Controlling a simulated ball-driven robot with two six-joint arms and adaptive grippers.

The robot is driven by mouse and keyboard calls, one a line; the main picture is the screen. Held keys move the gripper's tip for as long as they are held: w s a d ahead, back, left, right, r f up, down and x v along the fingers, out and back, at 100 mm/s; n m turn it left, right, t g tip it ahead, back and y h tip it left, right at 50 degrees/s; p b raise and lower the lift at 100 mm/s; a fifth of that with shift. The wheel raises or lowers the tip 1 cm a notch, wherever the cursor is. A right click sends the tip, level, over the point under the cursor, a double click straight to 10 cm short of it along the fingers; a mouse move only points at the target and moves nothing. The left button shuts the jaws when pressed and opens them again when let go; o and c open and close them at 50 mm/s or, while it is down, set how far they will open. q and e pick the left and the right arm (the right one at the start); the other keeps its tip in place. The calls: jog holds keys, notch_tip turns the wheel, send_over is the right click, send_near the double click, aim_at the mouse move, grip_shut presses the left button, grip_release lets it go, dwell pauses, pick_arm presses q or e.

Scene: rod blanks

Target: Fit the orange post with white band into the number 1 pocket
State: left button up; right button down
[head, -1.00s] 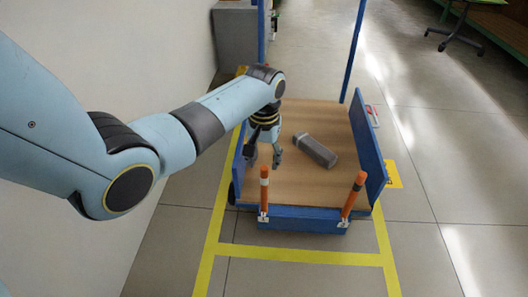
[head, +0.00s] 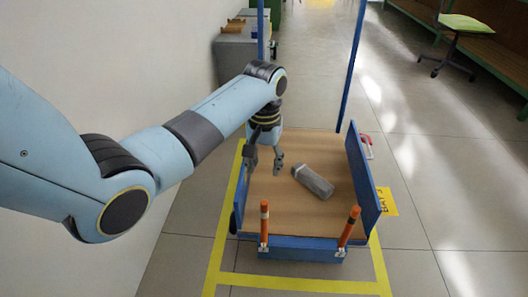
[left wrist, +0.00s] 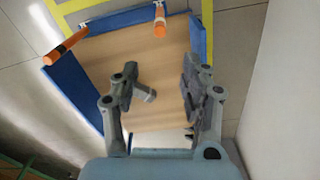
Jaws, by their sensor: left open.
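The orange post with the white band (head: 264,228) stands upright at the left of the cart's front edge, over a small white marked plate (head: 263,247). It also shows at the top of the left wrist view (left wrist: 160,24). A second orange post (head: 348,228), with a dark band, leans at the right of that edge, over another white plate (head: 341,252). The marks on the plates are too small to read, so I cannot tell which pocket is number 1. My left gripper (head: 265,160) is open and empty above the deck, behind the white-banded post. My right gripper is not in view.
The blue cart has a wooden deck (head: 292,212) and a raised blue side panel (head: 364,180). Blue uprights (head: 350,70) rise at the back. A wall is on the left; yellow lines mark the floor.

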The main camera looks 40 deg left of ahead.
pick_arm(q)
jog(key=s+a+f, duration=0.1)
jog(key=s+f, duration=1)
jog(key=f, duration=0.2)
jog(key=s+f+m, duration=0.1)
jog(key=s+f, duration=0.4)
jog(key=s, duration=0.7)
jog(key=s+a+f+m, duration=0.1)
jog(key=s+f, duration=0.4)
jog(key=s, duration=0.7)
jog(key=s+f+m+y, duration=0.1)
jog(key=s+f, duration=0.4)
jog(key=s, duration=0.7)
jog(key=shift+a+m, duration=0.3)
jog(key=shift+m, duration=0.2)
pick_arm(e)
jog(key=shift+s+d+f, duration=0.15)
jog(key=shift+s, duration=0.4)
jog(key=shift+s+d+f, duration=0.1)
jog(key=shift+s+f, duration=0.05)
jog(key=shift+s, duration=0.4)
pick_arm(q)
jog(key=shift+w+r, duration=0.1)
